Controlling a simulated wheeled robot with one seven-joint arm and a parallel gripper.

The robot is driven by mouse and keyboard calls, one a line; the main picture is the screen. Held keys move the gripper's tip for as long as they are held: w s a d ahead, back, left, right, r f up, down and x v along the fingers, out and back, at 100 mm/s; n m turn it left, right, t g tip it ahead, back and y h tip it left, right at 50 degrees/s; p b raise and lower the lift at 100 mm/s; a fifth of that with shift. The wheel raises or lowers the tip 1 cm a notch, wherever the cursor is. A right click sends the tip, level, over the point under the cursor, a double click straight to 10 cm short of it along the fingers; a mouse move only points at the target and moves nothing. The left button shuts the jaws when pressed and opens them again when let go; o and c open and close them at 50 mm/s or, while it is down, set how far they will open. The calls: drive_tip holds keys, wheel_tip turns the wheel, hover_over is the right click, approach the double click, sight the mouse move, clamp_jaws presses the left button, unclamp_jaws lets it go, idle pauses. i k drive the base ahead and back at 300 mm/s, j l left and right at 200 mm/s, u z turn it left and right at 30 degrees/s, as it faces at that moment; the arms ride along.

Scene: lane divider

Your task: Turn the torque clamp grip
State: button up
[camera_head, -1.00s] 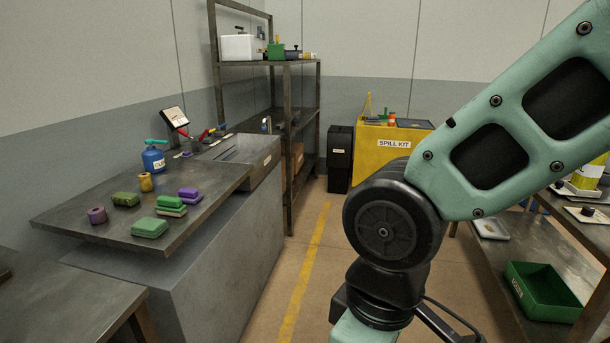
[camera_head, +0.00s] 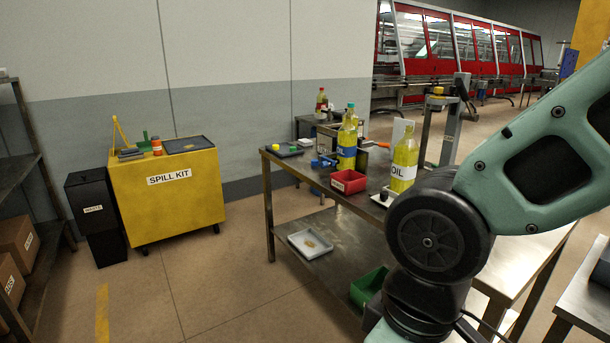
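I cannot pick out the torque clamp grip for certain. On the metal table (camera_head: 335,221), a dark device with an orange-tipped handle (camera_head: 379,144) stands behind the oil bottles; it is partly hidden and too small to identify as the clamp. A grey upright post with a yellow knob (camera_head: 438,91) rises behind the table. My gripper is out of view; only my green arm and its dark joint show at the right, covering part of the table.
A yellow spill kit cart (camera_head: 180,205) and a black waste bin (camera_head: 98,225) stand at the left. The table holds a red bin (camera_head: 349,181) and yellow oil bottles (camera_head: 404,163). A green bin (camera_head: 368,288) sits on its lower shelf. Floor between cart and table is clear.

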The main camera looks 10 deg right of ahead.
sight(324, 165)
drive_tip(key=i+j+z, duration=0.3)
drive_tip(key=i+j, duration=0.2)
drive_tip(key=i+j+z, duration=0.1)
drive_tip(key=i+j, duration=0.15)
drive_tip(key=j, duration=0.2)
drive_tip(key=i+j+z, duration=0.15)
drive_tip(key=i+j, duration=0.15)
drive_tip(key=j, duration=0.15)
drive_tip(key=i+j+z, duration=0.1)
drive_tip(key=j, duration=0.3)
drive_tip(key=i+j+z, duration=0.1)
drive_tip(key=i+j, duration=0.25)
drive_tip(key=j, duration=0.15)
drive_tip(key=i+j+z, duration=0.1)
drive_tip(key=j, duration=0.35)
drive_tip(key=i+j+z, duration=0.15)
drive_tip(key=i+j, duration=0.15)
drive_tip(key=j, duration=0.25)
drive_tip(key=i+j+z, duration=0.1)
drive_tip(key=j, duration=0.4)
